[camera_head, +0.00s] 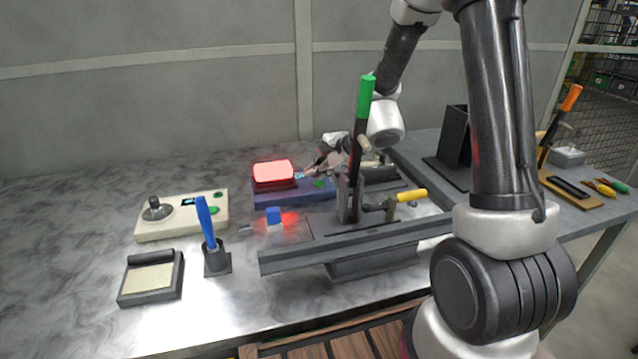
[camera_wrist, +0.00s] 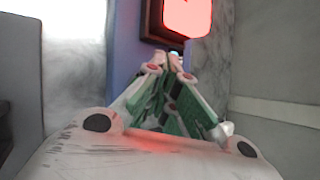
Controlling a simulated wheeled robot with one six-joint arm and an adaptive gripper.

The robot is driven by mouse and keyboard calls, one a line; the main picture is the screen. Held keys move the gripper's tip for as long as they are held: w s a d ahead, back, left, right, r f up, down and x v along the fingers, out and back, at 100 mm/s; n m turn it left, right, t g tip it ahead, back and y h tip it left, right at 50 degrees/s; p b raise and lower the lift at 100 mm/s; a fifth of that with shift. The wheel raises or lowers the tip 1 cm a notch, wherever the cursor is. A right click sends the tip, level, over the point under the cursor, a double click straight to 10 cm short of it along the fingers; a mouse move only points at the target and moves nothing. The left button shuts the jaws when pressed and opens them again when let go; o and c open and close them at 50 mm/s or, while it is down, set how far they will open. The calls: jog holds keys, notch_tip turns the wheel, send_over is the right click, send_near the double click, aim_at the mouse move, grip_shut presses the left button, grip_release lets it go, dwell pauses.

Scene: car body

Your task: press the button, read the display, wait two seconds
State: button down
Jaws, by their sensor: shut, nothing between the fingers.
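A blue box (camera_head: 292,194) stands toward the back of the marble-topped table. It carries a large glowing red block (camera_head: 273,172), a small bright blue display patch (camera_head: 300,175) and a green button (camera_head: 320,183). The display's text is too small to read. My gripper (camera_head: 308,168) is shut and empty, its tips low over the blue box just right of the red block. In the wrist view, the closed fingertips (camera_wrist: 172,58) point toward the box, below the glowing red block (camera_wrist: 187,15). I cannot tell whether the tips touch anything; the wrist view shows no button.
A cream panel (camera_head: 170,228) with a joystick, small display and green buttons stands at left. A green-topped lever (camera_head: 362,120) rises beside my arm.

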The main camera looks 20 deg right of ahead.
aim_at(317, 184)
jog(key=shift+r, duration=0.25)
jog(key=shift+r, duration=2.5)
